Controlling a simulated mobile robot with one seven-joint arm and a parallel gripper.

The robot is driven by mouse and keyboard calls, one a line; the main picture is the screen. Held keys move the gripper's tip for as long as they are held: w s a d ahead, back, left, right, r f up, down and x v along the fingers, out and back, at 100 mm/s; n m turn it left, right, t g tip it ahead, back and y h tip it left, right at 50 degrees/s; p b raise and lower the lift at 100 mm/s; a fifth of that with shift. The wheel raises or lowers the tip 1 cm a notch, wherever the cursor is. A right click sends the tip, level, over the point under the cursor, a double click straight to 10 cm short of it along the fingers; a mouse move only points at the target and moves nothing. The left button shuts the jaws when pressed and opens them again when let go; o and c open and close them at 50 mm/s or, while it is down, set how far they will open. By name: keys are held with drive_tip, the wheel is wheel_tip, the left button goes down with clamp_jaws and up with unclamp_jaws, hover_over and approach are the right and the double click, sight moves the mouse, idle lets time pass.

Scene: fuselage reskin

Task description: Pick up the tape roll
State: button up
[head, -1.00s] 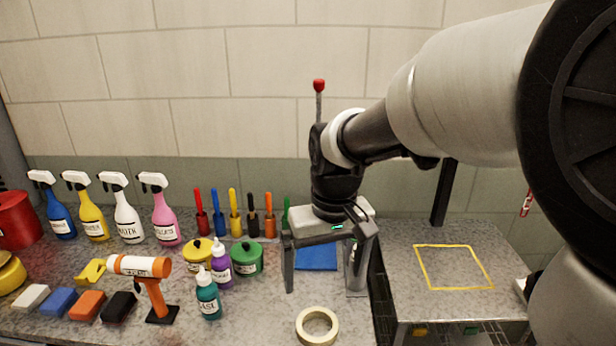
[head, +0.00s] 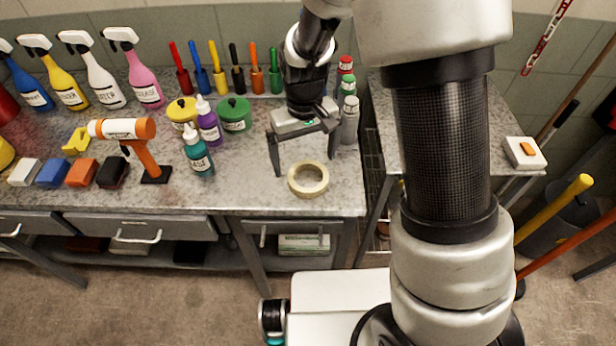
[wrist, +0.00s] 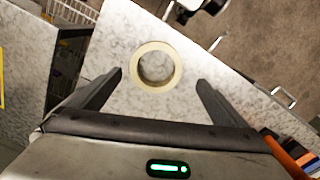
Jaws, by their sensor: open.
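The tape roll (head: 308,179) is a cream-coloured ring lying flat on the speckled workbench (head: 250,190), near its front edge. It also shows in the wrist view (wrist: 155,66), ahead of and roughly between the two fingers. My gripper (head: 308,166) is open and empty, with its fingers spread wide. In the head view it hangs just behind the tape roll. In the wrist view the fingertips (wrist: 160,78) do not touch the roll.
Left of my gripper stand a teal bottle (head: 198,155), a purple bottle (head: 208,122) and a green pot (head: 235,114). An orange-and-white hand tool (head: 140,140) stands further left. Spray cans (head: 349,120) stand close on the right. The bench ends just right of them.

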drive_tip(key=shift+w+d+f, duration=0.1)
drive_tip(key=shift+d+f, duration=0.1)
drive_tip(key=shift+f, duration=1.2)
drive_tip(key=shift+w+d+f, duration=0.1)
drive_tip(key=shift+d+f, duration=0.05)
drive_tip(key=shift+f, duration=1.2)
drive_tip(key=shift+c, duration=0.2)
drive_tip(key=c, duration=1.1)
drive_tip(key=shift+c, duration=0.3)
drive_tip(key=shift+r, duration=0.1)
wheel_tip(320, 180, up, 10)
